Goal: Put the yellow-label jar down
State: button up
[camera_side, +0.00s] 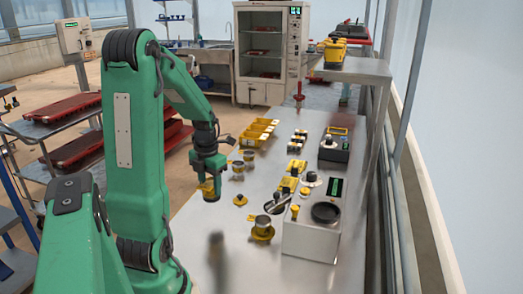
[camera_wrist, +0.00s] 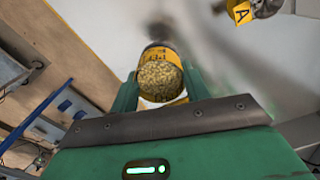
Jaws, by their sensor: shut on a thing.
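The yellow-label jar (camera_wrist: 160,77) is between the fingers of my gripper (camera_wrist: 160,95) in the wrist view. Its top is open and it is filled with pale brown seeds. In the side view my gripper (camera_side: 208,184) points down and is shut on the jar (camera_side: 208,190), which hangs upright or nearly so, near the table's left edge. The jar appears to be above the metal table (camera_side: 190,240), with a dark shadow or reflection below. The exact gap cannot be told.
Small jars (camera_side: 238,168) stand just right of my gripper, with yellow bins (camera_side: 258,132) behind them. A yellow-based cup (camera_side: 262,229) and a scale (camera_side: 312,228) with a black round pan stand to the right. The front left of the table looks clear.

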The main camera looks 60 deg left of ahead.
jog(key=s+a+f, duration=0.1)
jog(key=a, duration=0.1)
jog(key=s+a+f, duration=0.2)
jog(key=a+f, duration=0.1)
jog(key=shift+s+a, duration=0.2)
jog(key=shift+a, duration=0.15)
jog(key=shift+f, duration=2)
jog(key=shift+f, duration=0.15)
jog(key=o, duration=1)
jog(key=shift+o, duration=0.2)
notch_tip(320, 180, up, 12)
jog(key=shift+r, duration=0.2)
